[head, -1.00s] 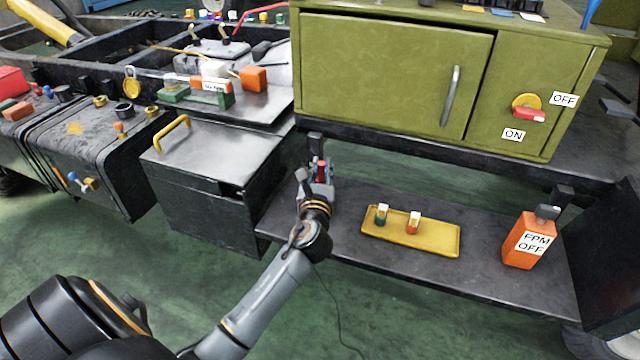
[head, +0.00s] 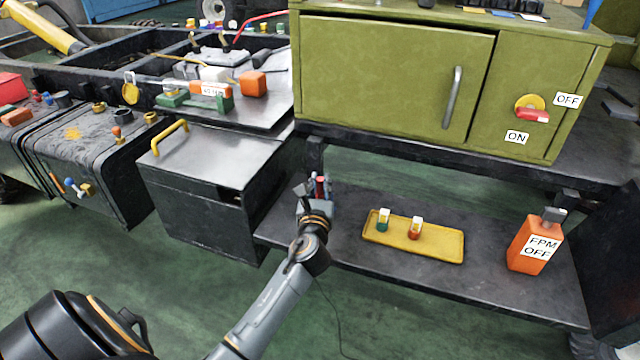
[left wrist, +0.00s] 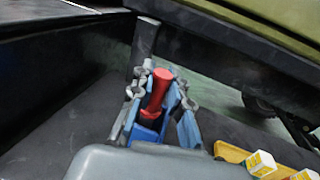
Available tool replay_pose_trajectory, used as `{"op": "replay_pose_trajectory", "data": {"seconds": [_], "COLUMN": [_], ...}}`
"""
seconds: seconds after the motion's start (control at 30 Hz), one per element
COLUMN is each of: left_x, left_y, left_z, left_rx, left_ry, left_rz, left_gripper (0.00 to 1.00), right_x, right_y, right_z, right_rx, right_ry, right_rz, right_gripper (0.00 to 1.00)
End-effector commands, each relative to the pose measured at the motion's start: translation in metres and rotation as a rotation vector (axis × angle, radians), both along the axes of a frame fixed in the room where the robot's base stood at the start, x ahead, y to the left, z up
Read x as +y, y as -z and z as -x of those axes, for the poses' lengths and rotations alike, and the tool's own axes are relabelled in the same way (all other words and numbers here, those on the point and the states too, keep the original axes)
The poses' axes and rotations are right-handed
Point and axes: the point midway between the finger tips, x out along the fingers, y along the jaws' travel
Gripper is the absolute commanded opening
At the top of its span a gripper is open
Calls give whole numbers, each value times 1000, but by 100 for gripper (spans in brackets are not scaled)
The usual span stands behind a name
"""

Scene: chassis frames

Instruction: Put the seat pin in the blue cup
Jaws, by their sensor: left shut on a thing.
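My left gripper (head: 318,192) is over the left end of the low dark shelf, pointing away from me. In the left wrist view its two fingers (left wrist: 160,92) stand either side of a red pin with a dark lower part (left wrist: 158,88), and they are shut on it. The pin, which I take to be the seat pin, is nearly upright with its red end up. A blue piece (left wrist: 146,134) shows just below the pin between the fingers. I cannot tell whether it is the blue cup or part of the gripper. My right gripper is out of view.
A yellow tray (head: 450,247) with two small labelled pieces, one green (head: 383,224) and one orange (head: 415,232), lies right of my gripper. An orange FPM OFF box (head: 535,246) stands farther right. A dark post and green cabinet (head: 390,80) bound the shelf behind and above.

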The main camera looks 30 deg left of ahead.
Motion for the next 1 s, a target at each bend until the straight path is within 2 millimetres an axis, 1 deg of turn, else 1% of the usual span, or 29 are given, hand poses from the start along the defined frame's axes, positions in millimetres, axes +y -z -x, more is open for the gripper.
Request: {"op": "replay_pose_trajectory", "data": {"seconds": [0.1,0.13,0.17,0.2,0.23,0.5,0.6,0.67,0.8,0.83,0.9,1.0], "left_x": [0,0,0,0,0,0,0,-4,-16,-19,-27,-37], "left_y": [4,3,3,3,3,3,-2,0,-1,0,0,1], "left_z": [0,0,0,0,0,0,0,6,29,35,49,68], "left_rx": [0,1,0,0,0,0,0,2,3,3,4,4], "left_ry": [0,0,0,0,0,0,0,0,1,2,1,1], "left_rz": [-2,-2,-1,-1,-1,-1,1,0,1,1,1,2], "left_gripper": [0,20,27,35,39,39,39,39,39,39,39,39], "right_x": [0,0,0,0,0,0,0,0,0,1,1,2], "right_y": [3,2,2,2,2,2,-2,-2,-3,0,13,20], "right_z": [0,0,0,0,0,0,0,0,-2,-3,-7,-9], "right_rx": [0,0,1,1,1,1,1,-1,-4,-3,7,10], "right_ry": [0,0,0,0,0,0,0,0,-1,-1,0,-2], "right_rz": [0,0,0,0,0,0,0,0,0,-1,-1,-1], "right_gripper": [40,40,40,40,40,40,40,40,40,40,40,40]}}
